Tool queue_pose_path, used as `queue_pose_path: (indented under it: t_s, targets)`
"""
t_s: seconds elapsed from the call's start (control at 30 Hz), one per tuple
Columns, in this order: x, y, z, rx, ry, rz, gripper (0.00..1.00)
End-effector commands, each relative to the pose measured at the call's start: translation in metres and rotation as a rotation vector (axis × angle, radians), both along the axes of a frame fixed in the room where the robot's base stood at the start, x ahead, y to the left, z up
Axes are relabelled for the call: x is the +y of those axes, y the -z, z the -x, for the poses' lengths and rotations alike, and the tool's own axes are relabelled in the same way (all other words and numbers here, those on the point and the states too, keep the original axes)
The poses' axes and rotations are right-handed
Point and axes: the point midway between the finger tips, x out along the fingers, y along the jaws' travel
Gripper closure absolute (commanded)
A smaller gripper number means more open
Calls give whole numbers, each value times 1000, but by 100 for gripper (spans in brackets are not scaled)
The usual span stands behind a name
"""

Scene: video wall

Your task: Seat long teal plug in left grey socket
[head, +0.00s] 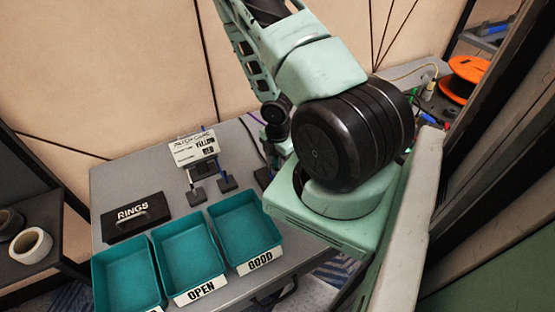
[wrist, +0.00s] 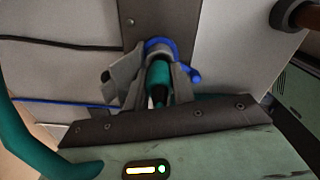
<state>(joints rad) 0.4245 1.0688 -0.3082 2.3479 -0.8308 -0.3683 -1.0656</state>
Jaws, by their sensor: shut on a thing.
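In the wrist view my gripper (wrist: 135,84) is shut on a teal plug (wrist: 160,74) with a black end. Grey fingers flank the plug, and a blue cable (wrist: 158,43) loops around behind it. In the head view my arm covers most of the gripper and the plug cannot be made out. The left grey socket cannot be identified for sure in either view. I cannot tell whether the plug touches a socket.
On the grey table (head: 120,186) stand several teal bins (head: 190,243), some labelled OPEN and GOOD, and a black RINGS box (head: 136,217). A patch cord card (head: 195,149) stands behind two small dark blocks. Orange spools (head: 468,70) are at right.

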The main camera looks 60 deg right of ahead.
Motion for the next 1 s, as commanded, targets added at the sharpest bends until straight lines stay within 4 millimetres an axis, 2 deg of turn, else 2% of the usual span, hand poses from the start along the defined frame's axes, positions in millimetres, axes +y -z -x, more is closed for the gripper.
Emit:
queue_pose_path:
  t_s: [0.3, 0.67, 0.7, 0.77, 0.8, 1.0]
  targets:
    - [0, 9, 0, 0, 0, 0, 98]
    - [0, 8, 0, -1, 0, 0, 98]
    - [0, 8, 0, -1, 0, 0, 69]
    - [0, 8, 0, -1, 0, 0, 53]
    - [-1, 8, -1, -3, 0, 1, 50]
    - [-1, 8, -4, -11, -2, 3, 50]
